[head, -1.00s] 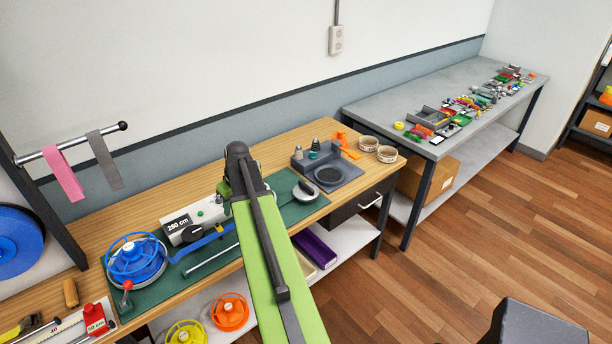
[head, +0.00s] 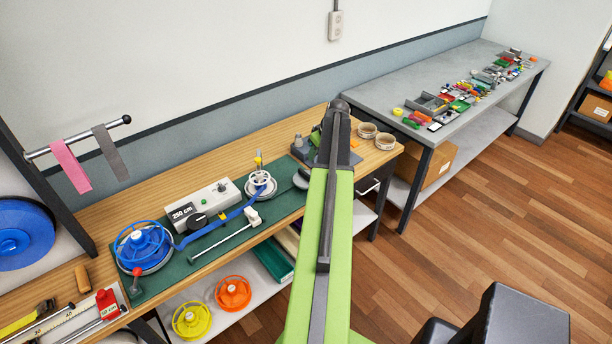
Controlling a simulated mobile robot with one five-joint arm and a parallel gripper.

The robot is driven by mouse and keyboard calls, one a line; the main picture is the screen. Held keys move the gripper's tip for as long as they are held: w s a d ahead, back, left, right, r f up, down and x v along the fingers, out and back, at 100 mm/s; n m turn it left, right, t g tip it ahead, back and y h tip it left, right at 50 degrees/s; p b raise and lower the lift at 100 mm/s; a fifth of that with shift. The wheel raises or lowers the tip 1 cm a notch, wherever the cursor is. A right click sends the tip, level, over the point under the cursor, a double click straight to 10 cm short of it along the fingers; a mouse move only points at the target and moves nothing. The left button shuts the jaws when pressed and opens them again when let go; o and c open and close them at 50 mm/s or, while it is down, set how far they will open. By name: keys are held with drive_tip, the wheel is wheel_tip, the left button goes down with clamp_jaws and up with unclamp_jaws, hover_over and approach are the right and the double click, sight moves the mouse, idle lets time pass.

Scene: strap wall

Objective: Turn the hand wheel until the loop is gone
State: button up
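The white hand wheel (head: 260,179) sits on a round grey base at the right part of the green mat, with a small yellow upright piece behind it. A blue strap (head: 212,229) runs from the blue reel (head: 143,244) at the left toward the hand wheel. A loop in the strap cannot be made out at this size. A grey measuring box (head: 203,205) reading 250 cm stands behind the strap. My green arm reaches up across the bench right of the hand wheel; my gripper does not show.
A rod with a white end block (head: 252,216) lies in front of the strap. A red-knobbed lever (head: 136,273) stands by the reel. Two tape rolls (head: 367,131) sit at the bench's right end. A grey table (head: 400,95) with small parts stands beyond.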

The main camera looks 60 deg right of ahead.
sight(306, 174)
drive_tip(key=b+x, duration=1.3)
drive_tip(key=x, duration=0.3)
drive_tip(key=shift+s+b, duration=0.15)
drive_tip(key=shift+b, duration=0.25)
drive_tip(key=shift+r, duration=0.1)
clamp_jaws()
